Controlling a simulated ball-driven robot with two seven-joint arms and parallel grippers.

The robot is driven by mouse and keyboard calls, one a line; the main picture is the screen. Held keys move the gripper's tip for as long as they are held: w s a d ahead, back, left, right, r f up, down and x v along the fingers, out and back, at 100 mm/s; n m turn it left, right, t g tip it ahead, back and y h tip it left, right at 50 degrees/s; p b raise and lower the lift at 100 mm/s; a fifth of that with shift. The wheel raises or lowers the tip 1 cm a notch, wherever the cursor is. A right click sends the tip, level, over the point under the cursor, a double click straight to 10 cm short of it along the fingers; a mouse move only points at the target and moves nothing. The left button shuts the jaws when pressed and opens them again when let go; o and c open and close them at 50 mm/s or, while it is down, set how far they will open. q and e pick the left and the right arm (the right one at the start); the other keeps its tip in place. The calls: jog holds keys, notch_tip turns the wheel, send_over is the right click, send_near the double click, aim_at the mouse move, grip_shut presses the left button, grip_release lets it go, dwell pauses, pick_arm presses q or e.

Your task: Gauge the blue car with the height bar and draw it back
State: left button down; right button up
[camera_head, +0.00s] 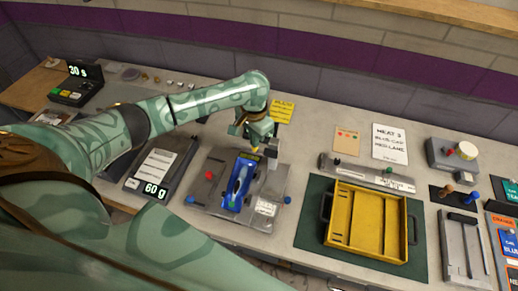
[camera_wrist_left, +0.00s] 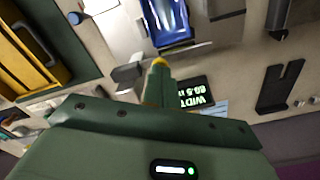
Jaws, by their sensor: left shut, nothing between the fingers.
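The blue car (camera_head: 238,184) sits on the grey gauge plate (camera_head: 212,200), its long side running away from me. In the left wrist view the blue car (camera_wrist_left: 172,22) shows at the top, partly cut off. A thin grey bar (camera_wrist_left: 190,53) lies across just beyond the car's end, with a grey block (camera_wrist_left: 130,73) at one side; I cannot tell if this is the height bar. My left gripper (camera_head: 256,150) is over the far end of the plate, shut and empty. Its yellow fingertips (camera_wrist_left: 160,62) are close to the bar; contact is unclear. My right gripper is out of view.
A yellow tray (camera_head: 342,244) stands on a green mat (camera_head: 312,225) to the right. A scale reading 60 (camera_head: 154,190) is left of the plate. A width display (camera_wrist_left: 197,93) lies near the gripper.

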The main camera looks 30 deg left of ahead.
pick_arm(q)
jog(key=shift+f+b, duration=0.6)
jog(key=shift+f, duration=1.8)
dwell(0.8)
jog(key=shift+r, duration=0.1)
dwell(0.6)
notch_tip(320, 180, up, 8)
jog(key=p, duration=1)
jog(key=shift+p, duration=0.35)
dwell(0.8)
